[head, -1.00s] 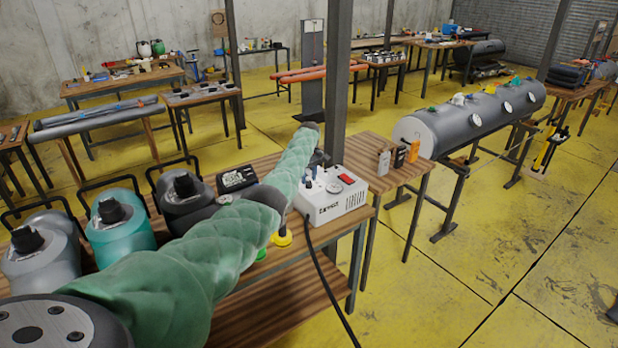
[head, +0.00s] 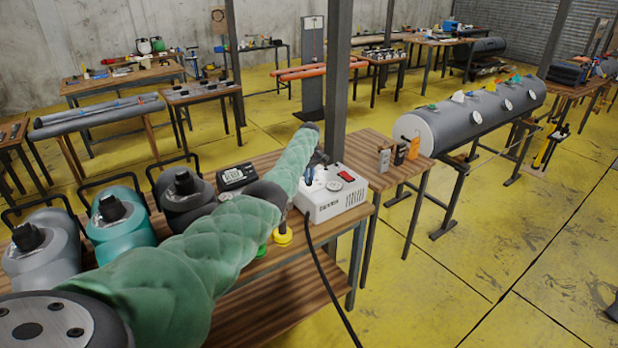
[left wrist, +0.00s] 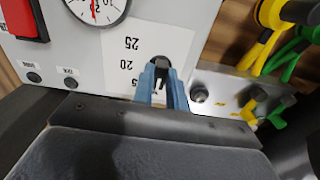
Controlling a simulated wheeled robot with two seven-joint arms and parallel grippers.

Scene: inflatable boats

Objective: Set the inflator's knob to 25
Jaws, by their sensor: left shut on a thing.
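The inflator (head: 335,203) is a white box on the wooden table in the head view. Its white panel also shows in the left wrist view (left wrist: 95,50), with a printed scale (left wrist: 140,52) reading 25, 20 and a partly hidden number ending in 5. My left gripper (left wrist: 162,82) has blue fingers closed on the dark knob (left wrist: 159,62) beside the scale. The fingers hide most of the knob, so I cannot tell its setting. A gauge (left wrist: 98,8) and a red switch (left wrist: 22,18) are partly in view. My right gripper is not in view.
Grey and teal pump bodies (head: 122,230) and a display device (head: 236,176) stand left of the inflator. Yellow and green fittings (left wrist: 270,45) lie close beside it. A black hose (head: 322,280) hangs off the table's front. Open floor lies to the right.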

